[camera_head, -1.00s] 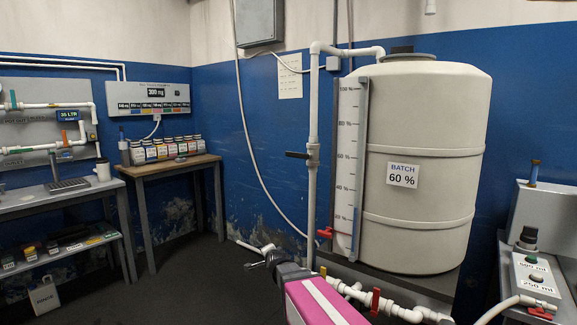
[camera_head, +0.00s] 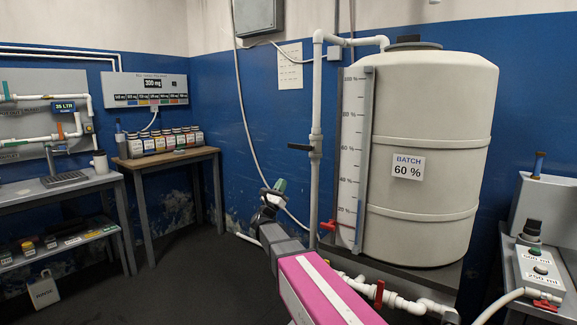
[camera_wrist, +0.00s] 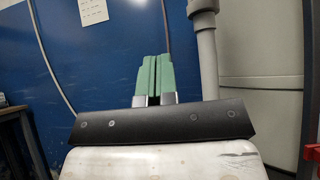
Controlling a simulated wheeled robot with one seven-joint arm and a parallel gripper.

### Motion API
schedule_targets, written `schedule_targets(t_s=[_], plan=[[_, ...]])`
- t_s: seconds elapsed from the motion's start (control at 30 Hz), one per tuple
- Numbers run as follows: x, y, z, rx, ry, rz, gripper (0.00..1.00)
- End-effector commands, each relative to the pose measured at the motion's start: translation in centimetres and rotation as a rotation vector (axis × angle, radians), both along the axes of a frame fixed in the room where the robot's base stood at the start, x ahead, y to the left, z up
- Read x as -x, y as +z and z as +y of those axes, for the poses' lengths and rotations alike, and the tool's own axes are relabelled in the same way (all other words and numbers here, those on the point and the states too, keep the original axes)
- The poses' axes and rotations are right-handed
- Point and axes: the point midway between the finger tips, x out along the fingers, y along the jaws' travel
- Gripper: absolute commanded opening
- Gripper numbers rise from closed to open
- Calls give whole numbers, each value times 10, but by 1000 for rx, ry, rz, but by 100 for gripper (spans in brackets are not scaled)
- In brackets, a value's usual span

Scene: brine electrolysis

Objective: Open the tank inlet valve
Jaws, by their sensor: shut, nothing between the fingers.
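The white tank (camera_head: 430,145) stands at the right, with a label reading BATCH 60 %. A white vertical pipe (camera_head: 316,100) runs up beside it and bends over to its top. A valve with a dark lever (camera_head: 301,147) sits on this pipe; the lever points sideways to the left. My gripper (camera_head: 280,185) is left of the pipe and below that lever, apart from both. In the wrist view its green fingers (camera_wrist: 153,75) are together and empty, pointing up, with the grey pipe (camera_wrist: 206,50) to their right. The lever does not show in the wrist view.
Red-handled valves sit low by the level gauge (camera_head: 329,225) and on the lower white piping (camera_head: 379,291). A hanging cable (camera_head: 250,120) runs down the blue wall behind my gripper. A bench with bottles (camera_head: 165,158) stands at the left. The floor between is clear.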

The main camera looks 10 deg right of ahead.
Motion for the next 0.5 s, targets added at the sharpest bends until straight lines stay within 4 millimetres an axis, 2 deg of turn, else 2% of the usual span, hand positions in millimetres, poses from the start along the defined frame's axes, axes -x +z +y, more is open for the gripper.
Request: schedule_targets(t_s=[0.17,0.5], plan=[[-11,16,-11,0,-2,-3,0],[-44,60,-42,2,-1,0,0]])
